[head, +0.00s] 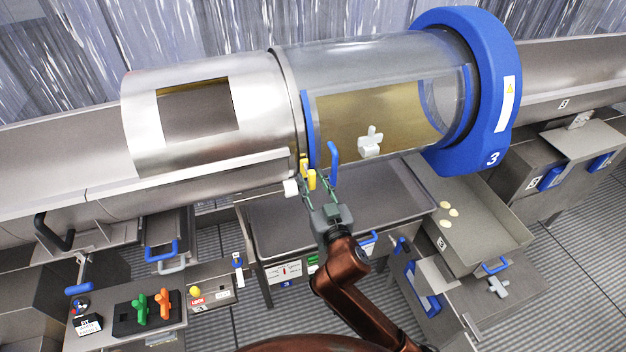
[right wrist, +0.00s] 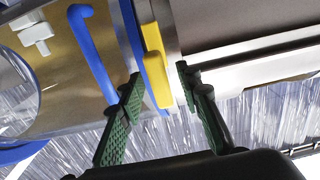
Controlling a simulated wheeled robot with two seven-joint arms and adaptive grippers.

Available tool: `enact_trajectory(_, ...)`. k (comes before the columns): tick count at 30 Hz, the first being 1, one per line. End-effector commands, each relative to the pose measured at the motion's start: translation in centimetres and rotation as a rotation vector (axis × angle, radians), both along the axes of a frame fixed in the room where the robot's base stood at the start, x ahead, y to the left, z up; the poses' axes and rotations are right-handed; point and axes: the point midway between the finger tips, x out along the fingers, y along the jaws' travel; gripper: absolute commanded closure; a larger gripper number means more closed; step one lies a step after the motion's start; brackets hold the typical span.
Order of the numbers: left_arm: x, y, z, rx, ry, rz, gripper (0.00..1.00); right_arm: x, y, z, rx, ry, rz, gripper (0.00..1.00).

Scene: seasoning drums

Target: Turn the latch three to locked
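A yellow latch (head: 311,180) sits at the lower front of the seam between the steel drum section and the clear drum section of drum 3. It also shows as a yellow bar in the right wrist view (right wrist: 156,66). My right gripper (head: 314,190) is just below the latch. In the right wrist view its green fingers (right wrist: 160,82) are spread apart, one on each side of the yellow bar's lower end. I see a gap on the right of the bar; whether the left finger touches it I cannot tell. My left gripper is not in view.
A blue handle (head: 333,160) juts from the clear cover right beside the gripper. A white cross-shaped piece (head: 370,142) shows at the drum. A steel tray (head: 350,225) lies below. A side table (head: 125,325) with green and orange pieces stands at lower left.

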Motion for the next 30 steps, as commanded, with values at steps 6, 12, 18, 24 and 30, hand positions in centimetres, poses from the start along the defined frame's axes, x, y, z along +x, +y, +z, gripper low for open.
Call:
enact_trajectory(6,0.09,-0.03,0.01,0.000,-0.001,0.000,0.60,0.10,0.01,-0.07,0.000,0.001,0.000,0.68)
enact_trajectory(12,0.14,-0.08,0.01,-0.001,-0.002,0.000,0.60,0.09,0.00,-0.07,0.000,0.001,-0.001,0.80)
enact_trajectory(18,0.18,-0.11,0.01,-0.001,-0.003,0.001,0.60,0.08,-0.01,-0.07,0.000,0.001,-0.001,0.94)
enact_trajectory(24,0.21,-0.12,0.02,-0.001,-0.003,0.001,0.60,0.07,-0.01,-0.06,0.000,0.001,-0.001,1.00)
enact_trajectory(30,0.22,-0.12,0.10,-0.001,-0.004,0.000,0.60,0.07,-0.01,-0.05,-0.006,-0.001,-0.001,1.00)
